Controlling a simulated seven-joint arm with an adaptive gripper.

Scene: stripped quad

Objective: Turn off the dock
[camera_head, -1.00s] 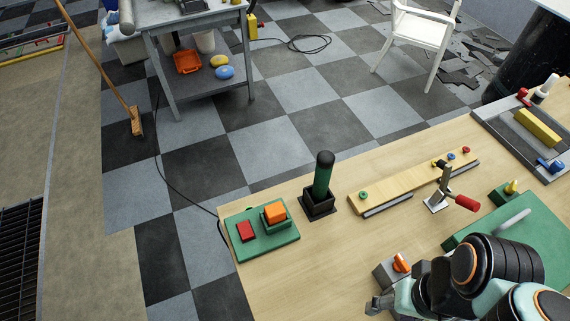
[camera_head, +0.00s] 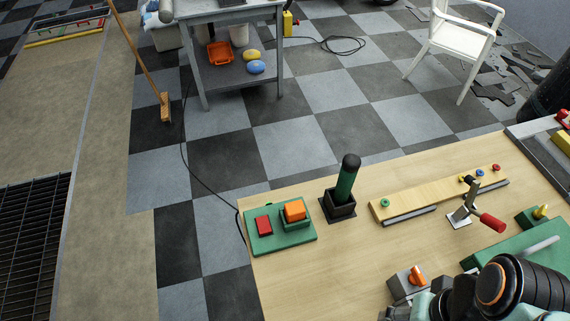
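No part is plainly labelled as the dock. A green plate (camera_head: 264,244) lies at the left end of the wooden table, with a flat red button (camera_head: 263,225) and a raised orange block button (camera_head: 294,210) on a green base. A black cable runs from its left side to the floor. A grey box with an orange knob or lever (camera_head: 417,275) stands near the front of the table. My gripper (camera_head: 396,314) is at the bottom edge, just in front of that grey box and mostly cut off. Its fingers are too hidden to tell their opening.
A green-handled upright lever (camera_head: 347,180) stands in a black socket beside the plate. A wooden rail (camera_head: 425,198), a red-handled clamp (camera_head: 490,221) and a green board (camera_head: 480,257) fill the right side. The table front (camera_head: 330,285) left of the grey box is bare.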

